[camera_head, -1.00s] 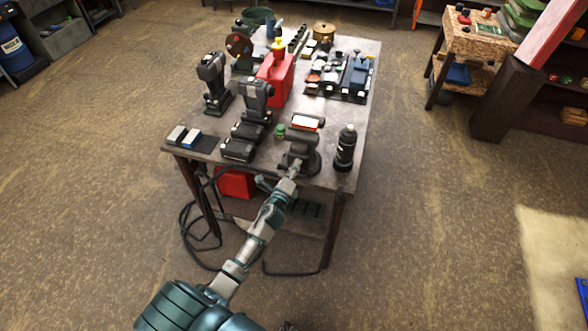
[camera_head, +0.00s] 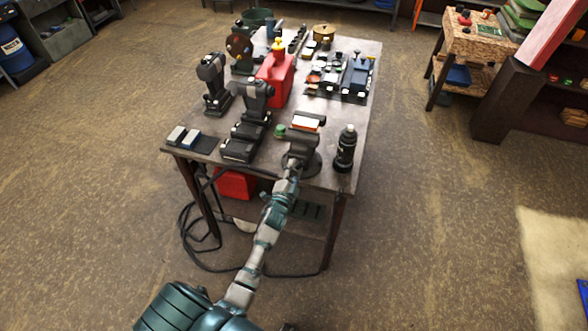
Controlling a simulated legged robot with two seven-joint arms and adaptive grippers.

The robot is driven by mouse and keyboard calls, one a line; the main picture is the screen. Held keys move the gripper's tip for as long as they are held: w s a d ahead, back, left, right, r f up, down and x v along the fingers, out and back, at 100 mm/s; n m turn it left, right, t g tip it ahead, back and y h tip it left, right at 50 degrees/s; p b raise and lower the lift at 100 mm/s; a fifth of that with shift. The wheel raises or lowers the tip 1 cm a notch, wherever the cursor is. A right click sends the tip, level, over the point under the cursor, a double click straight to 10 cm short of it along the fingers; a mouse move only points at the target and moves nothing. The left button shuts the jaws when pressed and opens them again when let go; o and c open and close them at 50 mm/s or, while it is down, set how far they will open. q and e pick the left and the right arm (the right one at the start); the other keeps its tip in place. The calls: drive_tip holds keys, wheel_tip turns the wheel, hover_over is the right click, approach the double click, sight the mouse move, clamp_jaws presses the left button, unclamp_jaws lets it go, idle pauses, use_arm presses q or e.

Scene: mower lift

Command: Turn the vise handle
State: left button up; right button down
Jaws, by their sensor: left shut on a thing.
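The grey vise (camera_head: 302,146) stands at the front edge of the workbench, with an orange and white piece at its top. My left arm reaches up from the bottom of the view to the vise's near side. My left gripper (camera_head: 291,168) is at the front of the vise, where the handle is, and is shut on it. The handle itself is mostly hidden by the gripper and too small to make out. My right gripper is not in view.
The workbench (camera_head: 330,105) holds a black bottle (camera_head: 346,148) right of the vise, black power tools (camera_head: 256,100) left of it and a red canister (camera_head: 277,78) behind. A black cable lies on the floor below. Floor around the bench is open.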

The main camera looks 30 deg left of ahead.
use_arm(q)
drive_tip(key=n, duration=0.2)
drive_tip(key=f+n, duration=0.1)
drive_tip(key=n, duration=0.1)
drive_tip(key=shift+d+n+p, duration=0.1)
drive_tip(key=shift+n+p, duration=0.2)
drive_tip(key=shift+p, duration=0.1)
drive_tip(key=shift+n+g+p, duration=0.3)
drive_tip(key=shift+n+p, duration=0.05)
drive_tip(key=shift+n, duration=1.05)
drive_tip(key=o, duration=1)
drive_tip(key=shift+s, duration=0.1)
drive_tip(key=shift+c, duration=0.2)
drive_tip(key=shift+o, duration=1)
drive_tip(key=shift+r, duration=0.2)
